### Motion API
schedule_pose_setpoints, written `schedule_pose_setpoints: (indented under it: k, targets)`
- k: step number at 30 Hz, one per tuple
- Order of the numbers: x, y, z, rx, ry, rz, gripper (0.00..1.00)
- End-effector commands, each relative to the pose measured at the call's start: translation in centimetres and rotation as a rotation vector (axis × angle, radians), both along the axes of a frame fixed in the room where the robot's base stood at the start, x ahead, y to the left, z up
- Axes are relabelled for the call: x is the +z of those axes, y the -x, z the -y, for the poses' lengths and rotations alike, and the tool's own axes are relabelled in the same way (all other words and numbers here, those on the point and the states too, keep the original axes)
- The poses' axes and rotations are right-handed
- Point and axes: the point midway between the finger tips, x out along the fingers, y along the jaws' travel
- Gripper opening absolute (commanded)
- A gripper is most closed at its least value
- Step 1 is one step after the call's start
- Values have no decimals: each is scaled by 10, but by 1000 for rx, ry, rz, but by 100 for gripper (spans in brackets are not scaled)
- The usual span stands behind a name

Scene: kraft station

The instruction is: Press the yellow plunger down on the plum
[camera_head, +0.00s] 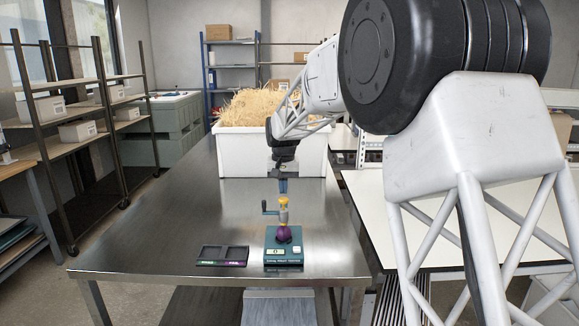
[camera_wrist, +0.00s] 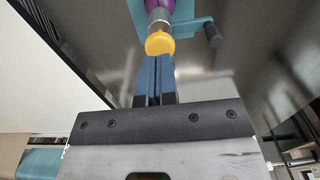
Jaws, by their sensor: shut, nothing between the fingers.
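The yellow plunger (camera_head: 283,201) sits at the top of a small press over a teal base (camera_head: 284,257). The plum (camera_head: 283,233) is purple and sits on the base under the plunger. In the wrist view the yellow plunger (camera_wrist: 160,43) shows just beyond my fingertips, with part of the plum (camera_wrist: 160,4) behind it at the top edge. My gripper (camera_head: 283,190) is above the plunger, fingers pointing down. Its blue fingers (camera_wrist: 154,62) are shut together with nothing between them. I cannot tell whether the fingertips touch the plunger.
A dark two-compartment tray (camera_head: 222,255) lies left of the press. A dark-handled crank (camera_head: 266,207) sticks out left of the press. A white bin of straw (camera_head: 230,140) stands behind my gripper. The steel table (camera_head: 150,240) is clear to the left.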

Motion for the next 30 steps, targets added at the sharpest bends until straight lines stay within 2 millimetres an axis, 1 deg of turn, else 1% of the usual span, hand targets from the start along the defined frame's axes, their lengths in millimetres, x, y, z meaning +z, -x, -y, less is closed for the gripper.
schedule_pose_setpoints:
  k: [30]
  targets:
    - [-18, 0, 0, 0, 0, 0, 0]
